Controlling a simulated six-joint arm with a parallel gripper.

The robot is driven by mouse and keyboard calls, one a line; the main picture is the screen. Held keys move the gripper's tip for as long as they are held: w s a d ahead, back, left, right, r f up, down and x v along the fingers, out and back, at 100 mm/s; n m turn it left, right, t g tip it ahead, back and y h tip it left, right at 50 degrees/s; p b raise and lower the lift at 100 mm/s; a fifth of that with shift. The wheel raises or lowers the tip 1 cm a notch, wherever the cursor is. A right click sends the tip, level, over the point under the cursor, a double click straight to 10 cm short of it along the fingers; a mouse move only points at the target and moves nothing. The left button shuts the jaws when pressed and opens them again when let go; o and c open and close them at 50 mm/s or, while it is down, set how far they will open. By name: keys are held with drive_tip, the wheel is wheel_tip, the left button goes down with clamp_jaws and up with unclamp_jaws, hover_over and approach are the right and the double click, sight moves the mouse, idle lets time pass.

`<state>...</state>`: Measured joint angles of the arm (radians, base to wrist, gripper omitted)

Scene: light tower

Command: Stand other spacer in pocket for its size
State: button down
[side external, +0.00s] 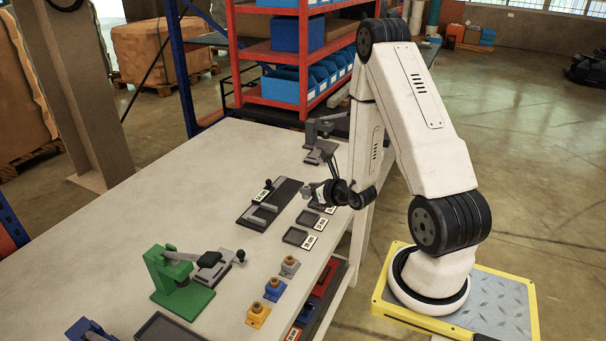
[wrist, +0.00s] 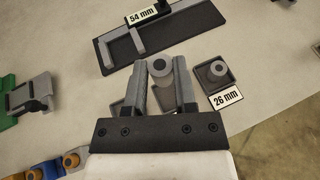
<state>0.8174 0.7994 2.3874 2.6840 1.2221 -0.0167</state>
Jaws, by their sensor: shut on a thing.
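My gripper (wrist: 161,72) is shut on a grey round spacer (wrist: 160,69) with a hole in its top, held upright between the fingers in the wrist view. The other grey spacer (wrist: 218,70) stands in the dark pocket tray labelled 26 mm (wrist: 226,98), just right of my gripper. Another dark pocket (wrist: 117,107) shows partly beneath and left of my fingers; its label is hidden. In the side view my gripper (side external: 308,190) is low over the row of pockets, where two empty pocket trays (side external: 298,236) lie nearer the camera.
A dark gauge fixture labelled 54 mm (wrist: 142,14) lies beyond my gripper. A green toggle clamp (side external: 180,280) and several coloured blocks with knobs (side external: 274,288) stand nearer the camera. A grey clamp (side external: 318,130) stands at the far end.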

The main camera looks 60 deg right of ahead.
drive_tip(key=shift+s+d+f+m+h, duration=0.15)
drive_tip(key=shift+d+m+h, duration=0.15)
drive_tip(key=shift+h, duration=0.1)
drive_tip(key=shift+f, duration=0.15)
hover_over(312, 222)
drive_tip(key=shift+a+f, duration=0.1)
drive_tip(key=shift+f, duration=2)
drive_tip(key=shift+f, duration=1.75)
drive_tip(key=shift+f, duration=0.15)
drive_tip(key=shift+c, duration=2.1)
unclamp_jaws()
